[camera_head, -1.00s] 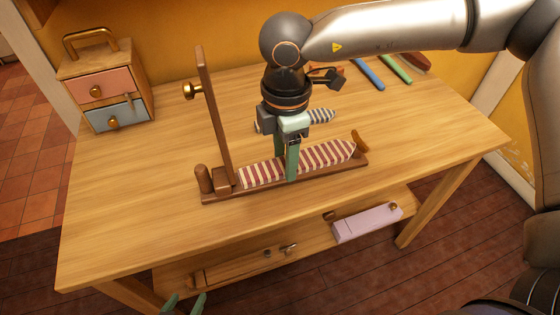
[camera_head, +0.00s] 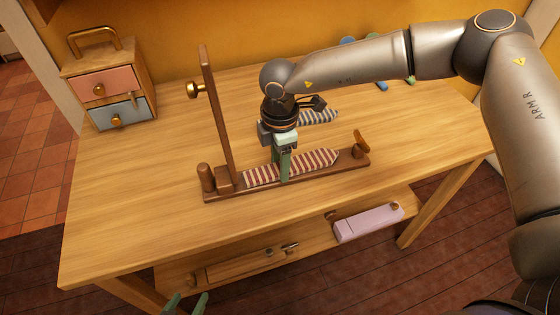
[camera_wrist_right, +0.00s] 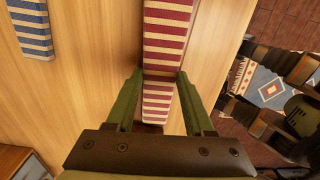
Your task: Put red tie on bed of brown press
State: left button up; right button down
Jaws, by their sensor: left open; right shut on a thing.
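The red-and-cream striped tie (camera_head: 312,162) lies lengthwise along the bed of the brown press (camera_head: 349,162); I cannot tell whether it fully touches the bed. My right gripper (camera_head: 283,180) is shut on the tie near its middle, pointing down. In the right wrist view the tie (camera_wrist_right: 166,38) runs between the green fingers (camera_wrist_right: 160,105). The press's long arm (camera_head: 215,115) stands upright at the left end, with a brass knob. A brown latch piece (camera_head: 361,145) stands at the right end. My left gripper (camera_head: 186,303) is open and empty at the bottom edge, below the table.
A blue striped tie (camera_head: 318,117) lies behind the press. A small chest (camera_head: 105,85) with pink and blue drawers stands at the back left. A pink press (camera_head: 368,223) and a light wooden press (camera_head: 245,264) lie on the lower shelf. The table's left front is clear.

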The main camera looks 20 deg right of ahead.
jog(key=shift+f, duration=0.25)
jog(key=shift+c, duration=1.4)
grip_release()
jog(key=shift+r, duration=0.1)
notch_tip(320, 180, up, 12)
jog(key=shift+r, duration=0.2)
